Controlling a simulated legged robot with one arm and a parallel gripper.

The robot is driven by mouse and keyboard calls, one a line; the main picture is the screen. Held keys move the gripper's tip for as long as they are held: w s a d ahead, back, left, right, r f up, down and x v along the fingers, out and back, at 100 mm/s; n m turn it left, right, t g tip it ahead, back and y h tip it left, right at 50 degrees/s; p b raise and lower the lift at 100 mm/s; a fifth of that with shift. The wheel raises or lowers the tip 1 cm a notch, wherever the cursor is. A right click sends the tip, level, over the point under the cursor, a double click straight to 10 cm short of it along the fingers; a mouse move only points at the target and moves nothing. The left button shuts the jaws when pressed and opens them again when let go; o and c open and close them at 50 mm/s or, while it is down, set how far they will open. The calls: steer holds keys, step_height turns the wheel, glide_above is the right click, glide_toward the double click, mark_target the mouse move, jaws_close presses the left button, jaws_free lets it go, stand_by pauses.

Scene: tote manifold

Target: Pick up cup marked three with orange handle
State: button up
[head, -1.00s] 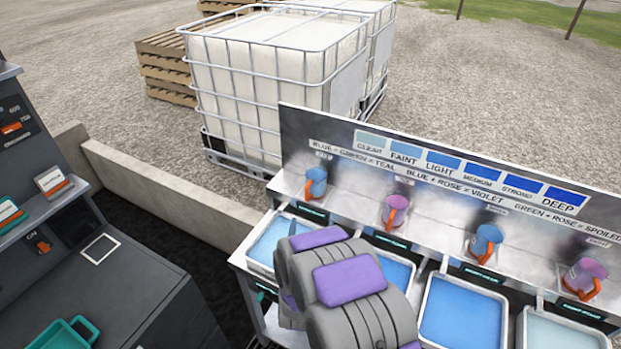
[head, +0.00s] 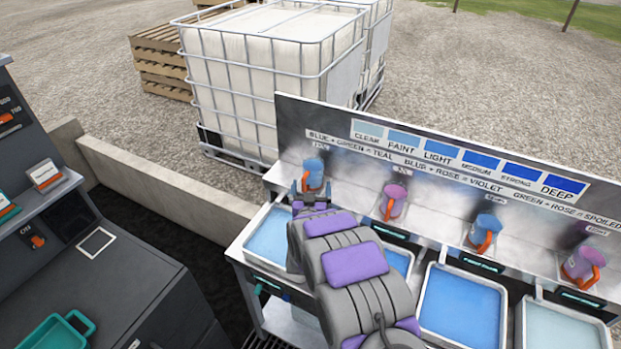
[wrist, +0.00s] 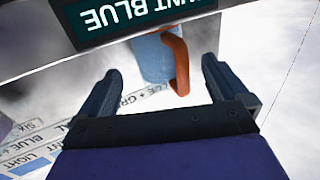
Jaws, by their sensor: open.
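Several cups with orange handles stand in a row on the metal shelf (head: 352,195): a blue one (head: 313,170) at the left, a pink one (head: 394,200), another blue one (head: 486,228) and another pink one (head: 580,262). The small labels behind them are too blurred to tell which is three. My gripper (head: 312,190) is open and empty in front of the leftmost blue cup. In the wrist view, that cup (wrist: 150,60) and its orange handle (wrist: 180,62) show ahead, between and beyond the open fingers (wrist: 160,80).
Trays of blue liquid (head: 462,308) sit below the shelf, partly hidden by my arm. A backboard (head: 300,115) with colour swatches rises behind the cups. A dark sign (wrist: 135,15) crosses the top of the wrist view. A grey console (head: 120,290) stands at left.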

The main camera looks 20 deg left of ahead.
mark_target(312, 179)
steer(key=shift+r+b+x, duration=0.1)
steer(key=shift+b+x, duration=0.2)
steer(key=shift+x, duration=0.95)
steer(key=shift+r+b+x, duration=0.15)
steer(key=shift+b+x, duration=0.1)
steer(key=shift+x, duration=1)
steer(key=c, duration=1.1)
